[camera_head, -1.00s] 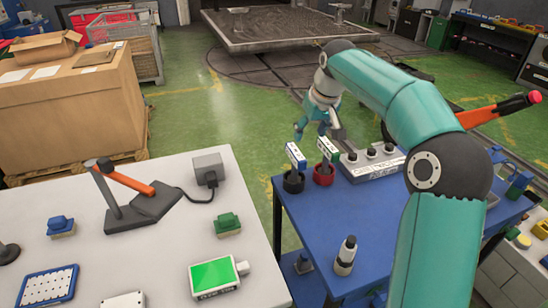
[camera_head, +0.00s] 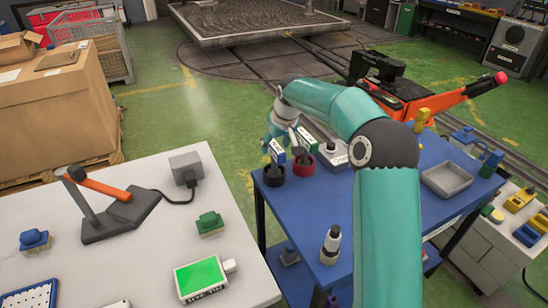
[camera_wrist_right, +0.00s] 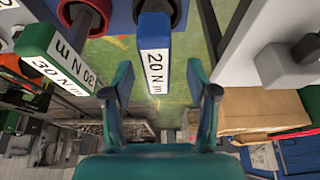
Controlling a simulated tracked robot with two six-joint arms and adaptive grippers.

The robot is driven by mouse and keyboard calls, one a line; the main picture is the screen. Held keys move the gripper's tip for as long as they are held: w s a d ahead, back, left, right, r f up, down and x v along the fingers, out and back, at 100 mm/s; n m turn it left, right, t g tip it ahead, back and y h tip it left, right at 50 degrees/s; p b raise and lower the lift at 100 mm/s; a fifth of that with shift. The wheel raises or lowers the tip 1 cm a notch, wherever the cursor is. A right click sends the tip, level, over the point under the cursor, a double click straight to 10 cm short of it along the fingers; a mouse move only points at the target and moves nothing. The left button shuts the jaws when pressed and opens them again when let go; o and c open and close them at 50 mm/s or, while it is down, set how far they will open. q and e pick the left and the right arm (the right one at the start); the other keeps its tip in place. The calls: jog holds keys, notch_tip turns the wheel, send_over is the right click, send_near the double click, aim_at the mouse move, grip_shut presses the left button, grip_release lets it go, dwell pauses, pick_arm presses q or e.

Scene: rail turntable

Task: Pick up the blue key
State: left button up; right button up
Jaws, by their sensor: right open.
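The blue key (camera_head: 277,153), with a white label, stands upright in a black round holder (camera_head: 274,177) at the left edge of the blue table. In the right wrist view the blue key (camera_wrist_right: 155,60) reads "20 N m" and points into the gap between my fingertips, apart from both. My right gripper (camera_wrist_right: 160,92) is open and empty. In the head view my right gripper (camera_head: 276,138) is just above and behind the blue key, and its fingers are partly hidden. My left gripper is not in view.
A green key (camera_wrist_right: 62,65) marked "30 N m" stands close beside, in a red holder (camera_head: 303,168). A grey tray (camera_head: 447,179) and a dark-and-white bottle-like object (camera_head: 331,243) are on the blue table (camera_head: 300,210). A pale table (camera_head: 140,265) stands to the left.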

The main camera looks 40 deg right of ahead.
aim_at(274, 162)
jog(key=p+x, duration=0.1)
jog(key=x, duration=0.3)
jog(key=shift+d+f, duration=0.15)
jog(key=shift+f, duration=0.25)
jog(key=shift+r, duration=0.1)
grip_shut()
